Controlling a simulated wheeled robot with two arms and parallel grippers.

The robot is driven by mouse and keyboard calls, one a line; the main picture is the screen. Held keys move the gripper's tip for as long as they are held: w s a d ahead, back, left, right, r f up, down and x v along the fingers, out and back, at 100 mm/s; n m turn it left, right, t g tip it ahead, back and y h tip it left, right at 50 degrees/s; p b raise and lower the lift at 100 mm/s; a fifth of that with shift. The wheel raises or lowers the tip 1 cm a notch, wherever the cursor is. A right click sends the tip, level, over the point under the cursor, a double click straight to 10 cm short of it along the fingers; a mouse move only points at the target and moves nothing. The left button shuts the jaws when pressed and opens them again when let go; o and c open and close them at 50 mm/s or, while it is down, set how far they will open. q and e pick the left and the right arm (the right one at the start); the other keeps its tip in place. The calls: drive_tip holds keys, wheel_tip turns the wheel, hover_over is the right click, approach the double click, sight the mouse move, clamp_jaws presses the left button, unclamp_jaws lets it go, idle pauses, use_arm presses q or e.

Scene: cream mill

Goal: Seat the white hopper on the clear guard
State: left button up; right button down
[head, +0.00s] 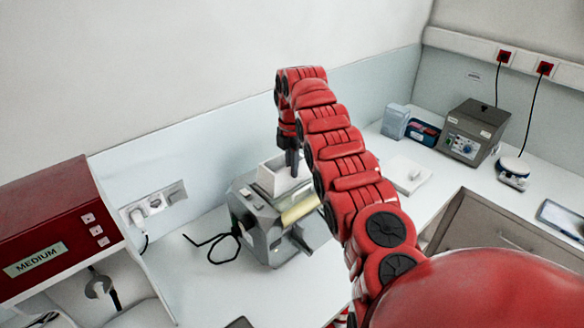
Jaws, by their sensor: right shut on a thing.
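The white hopper (271,181) is an open box at the top of the grey mill (262,226), in the middle of the head view. My right gripper (292,170) points down over it and is shut on its wall; the arm hides part of the right side. The clear guard (301,209) looks like the pale yellowish see-through part at the mill's front, just below the hopper. I cannot tell whether the hopper touches the guard or hangs slightly above it. My left gripper is not in view.
A red cabinet (52,228) marked MEDIUM stands at the left. A black cable (208,240) lies beside the mill. A flat white object (404,174), a grey control box (473,132) and a small white-topped device (514,170) stand at the right.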

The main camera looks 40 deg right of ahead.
drive_tip(key=shift+f+b, duration=0.4)
drive_tip(key=shift+b, duration=0.1)
idle(1.2)
drive_tip(key=c, duration=0.8)
unclamp_jaws()
drive_tip(key=shift+c, duration=0.2)
